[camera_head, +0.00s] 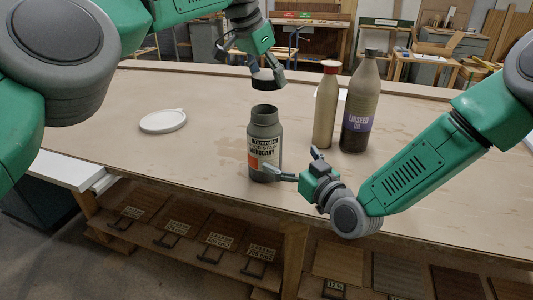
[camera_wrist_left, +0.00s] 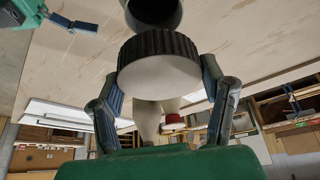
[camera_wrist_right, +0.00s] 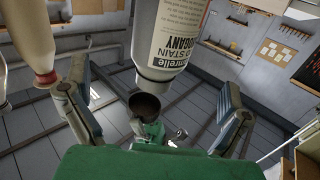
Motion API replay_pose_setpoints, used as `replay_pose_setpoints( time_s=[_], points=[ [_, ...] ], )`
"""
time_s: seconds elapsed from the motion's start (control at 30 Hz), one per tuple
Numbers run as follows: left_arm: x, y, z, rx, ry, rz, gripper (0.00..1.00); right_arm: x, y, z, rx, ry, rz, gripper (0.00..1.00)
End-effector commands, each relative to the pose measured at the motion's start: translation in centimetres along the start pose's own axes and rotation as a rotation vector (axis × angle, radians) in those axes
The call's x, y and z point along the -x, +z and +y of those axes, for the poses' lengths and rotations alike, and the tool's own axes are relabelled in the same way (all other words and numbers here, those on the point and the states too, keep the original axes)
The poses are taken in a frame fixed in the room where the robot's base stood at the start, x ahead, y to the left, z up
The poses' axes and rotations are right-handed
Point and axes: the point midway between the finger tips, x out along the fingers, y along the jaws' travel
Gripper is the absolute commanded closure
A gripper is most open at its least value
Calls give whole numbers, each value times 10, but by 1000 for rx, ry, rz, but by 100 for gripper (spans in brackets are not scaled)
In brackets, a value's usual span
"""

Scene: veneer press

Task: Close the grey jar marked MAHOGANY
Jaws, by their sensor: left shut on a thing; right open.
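The grey jar (camera_head: 264,148) marked MAHOGANY stands upright and uncapped on the table; its label shows upside down in the right wrist view (camera_wrist_right: 172,38). My left gripper (camera_head: 264,74) is shut on a black ribbed lid (camera_wrist_left: 160,58), which it holds above the jar's mouth with a visible gap. The jar's dark open mouth (camera_wrist_left: 155,10) shows just beyond the lid in the left wrist view. The lid's hollow underside (camera_wrist_right: 145,106) shows in the right wrist view. My right gripper (camera_head: 293,164) is open and low at the jar's near right side, not closed on it.
A red-capped bottle (camera_head: 326,108) and a dark-capped linseed oil bottle (camera_head: 361,105) stand right of the jar, close to my right gripper. A white round disc (camera_head: 163,121) lies at the left. The tabletop (camera_head: 205,150) between disc and jar is clear.

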Motion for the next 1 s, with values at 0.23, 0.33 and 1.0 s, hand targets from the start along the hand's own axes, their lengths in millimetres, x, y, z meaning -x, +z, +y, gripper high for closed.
replay_pose_setpoints(
  time_s=[0.23, 0.33, 1.0],
  points=[
    [1, 0, 0, 1, -1, 1, 44, -41, 0, -2, 1, -1, 3, 0],
    [0, -1, 1, 0, -2, 0, 44, -60, 0, 0, 0, 0, 4, 0],
    [1, 0, 0, 0, -1, 1, 44, -112, -1, -1, -1, -1, 1, 0]
  ],
)
